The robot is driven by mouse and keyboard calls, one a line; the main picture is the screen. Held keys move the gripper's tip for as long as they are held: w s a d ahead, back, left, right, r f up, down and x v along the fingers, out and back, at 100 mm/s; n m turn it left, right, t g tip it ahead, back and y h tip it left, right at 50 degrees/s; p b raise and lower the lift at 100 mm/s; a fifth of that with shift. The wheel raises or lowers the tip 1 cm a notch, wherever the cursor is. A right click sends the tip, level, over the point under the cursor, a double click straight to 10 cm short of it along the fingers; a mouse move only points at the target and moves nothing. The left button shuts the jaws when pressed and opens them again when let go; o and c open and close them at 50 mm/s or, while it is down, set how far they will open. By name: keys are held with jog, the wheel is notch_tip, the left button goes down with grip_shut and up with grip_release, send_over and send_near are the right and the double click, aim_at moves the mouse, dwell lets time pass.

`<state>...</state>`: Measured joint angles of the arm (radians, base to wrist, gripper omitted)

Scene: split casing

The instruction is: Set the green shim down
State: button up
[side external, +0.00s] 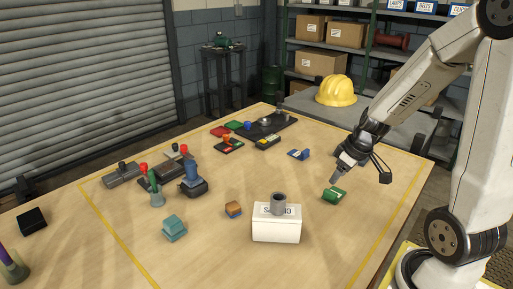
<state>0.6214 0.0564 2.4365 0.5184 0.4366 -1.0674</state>
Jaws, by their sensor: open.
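The green shim (334,194) lies on the wooden table (300,168), right of the white box. It is a small green piece with a light mark on its side. The view is too small to tell whether a fingertip touches the shim.
A white box (276,228) with a grey cylinder (279,203) stands left of the shim. A small blue part (299,154) lies behind it. The table right of the shim is clear.

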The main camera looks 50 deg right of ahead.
jog(key=a+f+g, duration=0.1)
jog(key=a, duration=1.4)
jog(key=shift+a+f, duration=0.35)
jog(key=shift+f, duration=0.05)
